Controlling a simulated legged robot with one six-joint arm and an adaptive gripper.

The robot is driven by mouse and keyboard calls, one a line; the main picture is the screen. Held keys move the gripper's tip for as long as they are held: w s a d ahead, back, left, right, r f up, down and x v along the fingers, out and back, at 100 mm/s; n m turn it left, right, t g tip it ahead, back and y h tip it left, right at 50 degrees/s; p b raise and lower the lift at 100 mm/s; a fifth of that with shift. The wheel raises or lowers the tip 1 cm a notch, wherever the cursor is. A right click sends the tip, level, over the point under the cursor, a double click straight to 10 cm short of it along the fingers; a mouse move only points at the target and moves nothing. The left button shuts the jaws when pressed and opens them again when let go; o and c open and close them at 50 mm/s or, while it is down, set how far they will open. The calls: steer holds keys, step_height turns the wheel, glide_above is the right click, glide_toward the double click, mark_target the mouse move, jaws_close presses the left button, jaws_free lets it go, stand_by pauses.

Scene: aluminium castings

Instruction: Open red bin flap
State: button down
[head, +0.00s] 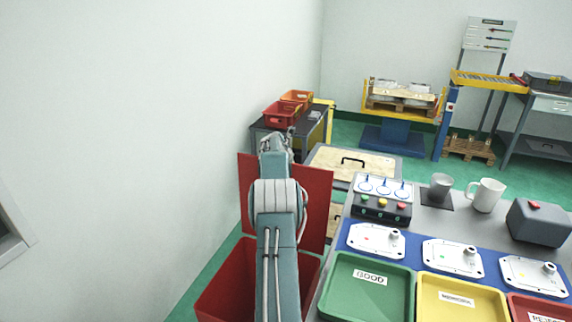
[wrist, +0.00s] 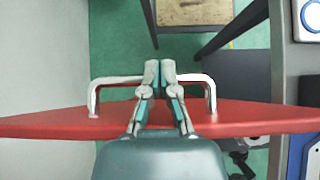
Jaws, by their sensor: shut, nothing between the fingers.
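The red bin (head: 228,286) stands at the lower middle of the head view, left of the workbench. Its red flap (head: 316,200) stands raised at the far side of the bin, and the bin's inside shows. My arm hides the middle of the flap and part of the bin. In the wrist view the flap (wrist: 60,123) lies across the picture with a pale handle (wrist: 211,92) on it. My gripper (wrist: 160,70) is shut and empty, its fingertips over the middle of the handle. Whether they touch it I cannot tell. In the head view my gripper (head: 277,140) is small and partly hidden.
A white wall (head: 120,130) is close on the left. The workbench on the right carries a green tray (head: 340,300), a yellow tray (head: 430,310), castings (head: 376,240), a button box (head: 382,205) and mugs (head: 486,195).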

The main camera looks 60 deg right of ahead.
steer(key=shift+a, duration=0.15)
steer(key=v, duration=1.2)
steer(key=shift+w, duration=0.1)
steer(key=w+a+r+m+t+y, duration=0.1)
steer(key=w+a+r+m, duration=0.25)
steer(key=a, duration=0.85)
steer(key=w+a+r+m+t+y, duration=0.1)
steer(key=w+a+r+m, duration=0.2)
steer(key=a, duration=0.9)
steer(key=w+a+r+m+t+y, duration=0.1)
steer(key=a+r+m+t, duration=0.2)
steer(key=a, duration=0.9)
steer(key=s+a+m+y, duration=0.1)
steer(key=s+a+m, duration=0.15)
steer(key=a, duration=0.65)
steer(key=s+a+m+y, duration=0.2)
steer(key=s+a, duration=0.2)
steer(key=a, duration=0.4)
steer(key=s+a+f+m+y, duration=0.1)
steer(key=s+a+f+m, duration=0.1)
steer(key=s+a, duration=0.3)
steer(key=s+a+f+m+y, duration=0.2)
steer(key=s+a+m, duration=0.1)
steer(key=s+a, duration=0.3)
steer(key=shift+a+f, duration=0.4)
steer(key=shift+a, duration=0.3)
